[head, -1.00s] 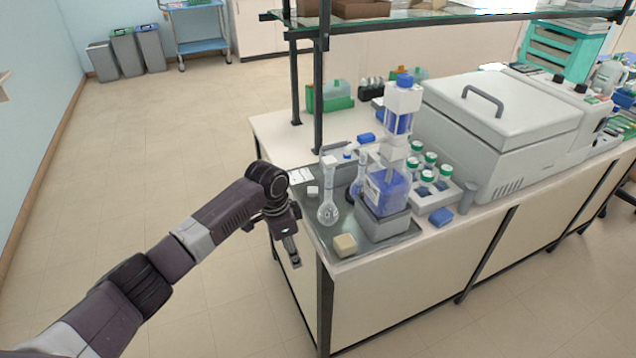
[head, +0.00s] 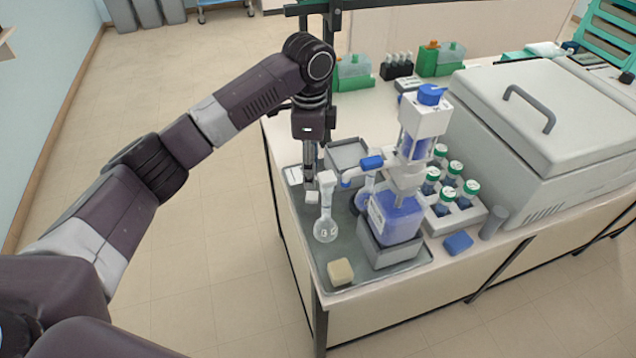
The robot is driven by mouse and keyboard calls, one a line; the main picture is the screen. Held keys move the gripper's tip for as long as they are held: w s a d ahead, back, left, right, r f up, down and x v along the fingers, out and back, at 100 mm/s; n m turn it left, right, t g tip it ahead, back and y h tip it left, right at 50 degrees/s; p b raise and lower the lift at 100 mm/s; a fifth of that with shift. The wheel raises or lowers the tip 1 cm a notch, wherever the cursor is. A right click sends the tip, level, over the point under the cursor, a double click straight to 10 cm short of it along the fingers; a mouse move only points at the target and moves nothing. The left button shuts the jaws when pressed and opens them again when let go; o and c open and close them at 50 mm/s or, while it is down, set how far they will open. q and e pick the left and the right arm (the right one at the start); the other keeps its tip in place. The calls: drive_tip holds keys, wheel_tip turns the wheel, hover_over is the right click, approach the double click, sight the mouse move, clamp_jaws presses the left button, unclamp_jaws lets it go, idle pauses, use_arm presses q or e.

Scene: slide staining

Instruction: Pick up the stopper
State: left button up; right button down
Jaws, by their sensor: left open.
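A small white piece, which looks like the stopper (head: 312,197), sits on the grey tray (head: 338,246) near its left edge, just left of a clear round-bottomed flask (head: 326,228). My left gripper (head: 310,183) points down directly above the stopper, with its fingertips at or very near its top. The gripper is open; whether the fingers touch the stopper cannot be told from this angle. My right gripper is not in view.
A dispenser bottle with blue liquid (head: 396,219) stands right of the flask, with a second flask (head: 364,195) beside it. A beige block (head: 340,271) lies at the tray's front. A rack of green-capped bottles (head: 468,215) and a large white lidded machine (head: 540,120) stand further right.

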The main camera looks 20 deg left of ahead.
sight(310, 195)
use_arm(q)
drive_tip(key=f, duration=0.1)
drive_tip(key=s+f+p, duration=0.1)
drive_tip(key=f, duration=0.1)
drive_tip(key=shift+s+f+p, duration=0.2)
drive_tip(key=shift+s+p, duration=0.05)
drive_tip(key=shift+p, duration=0.05)
drive_tip(key=f, duration=0.2)
drive_tip(key=shift+w+f, duration=0.2)
drive_tip(key=shift+f, duration=0.2)
drive_tip(key=shift+f+p, duration=0.3)
drive_tip(key=shift+f, duration=0.1)
drive_tip(key=c, duration=0.8)
drive_tip(key=shift+c, duration=0.3)
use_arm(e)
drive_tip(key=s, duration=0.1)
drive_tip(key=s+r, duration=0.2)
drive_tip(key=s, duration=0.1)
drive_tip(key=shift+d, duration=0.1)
